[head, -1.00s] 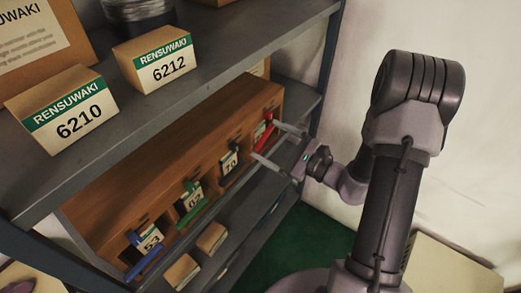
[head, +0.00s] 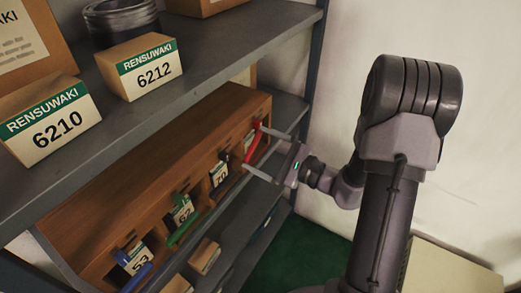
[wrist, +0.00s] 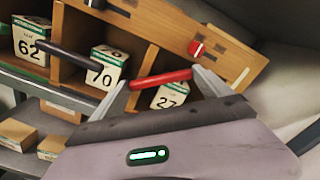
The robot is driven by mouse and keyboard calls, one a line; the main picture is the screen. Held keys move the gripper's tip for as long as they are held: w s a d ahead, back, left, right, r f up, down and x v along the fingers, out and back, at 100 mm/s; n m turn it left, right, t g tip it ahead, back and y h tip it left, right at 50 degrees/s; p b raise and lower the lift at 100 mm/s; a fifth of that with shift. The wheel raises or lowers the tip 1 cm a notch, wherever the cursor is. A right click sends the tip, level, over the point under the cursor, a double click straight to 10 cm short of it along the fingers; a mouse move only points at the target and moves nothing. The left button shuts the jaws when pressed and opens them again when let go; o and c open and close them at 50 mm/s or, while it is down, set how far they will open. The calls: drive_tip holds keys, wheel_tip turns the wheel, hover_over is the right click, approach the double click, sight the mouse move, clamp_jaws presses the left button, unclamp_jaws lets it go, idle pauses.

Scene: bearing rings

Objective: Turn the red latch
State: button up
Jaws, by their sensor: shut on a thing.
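The red latch (head: 253,145) is a bar on the front of the wooden cabinet, at its far right compartment. In the wrist view the red bar (wrist: 160,79) slants across a white box marked 27 (wrist: 170,97), partly covering it. A red knob (wrist: 197,48) shows on the wood above. My gripper (head: 254,149) reaches in from the right, with one fingertip at each end of the bar. In the wrist view my gripper (wrist: 160,82) is shut lengthwise on the red latch, with the bar spanning between its widely spaced fingers.
Black (head: 224,157), green (head: 184,232) and blue (head: 135,278) latches lie to the left along the cabinet (head: 150,165). A grey shelf (head: 215,58) with boxes overhangs it. Small boxes (head: 204,256) stand on the shelf below. A white wall is at the right.

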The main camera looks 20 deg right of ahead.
drive_tip(key=o, duration=1.8)
drive_tip(key=shift+o, duration=0.2)
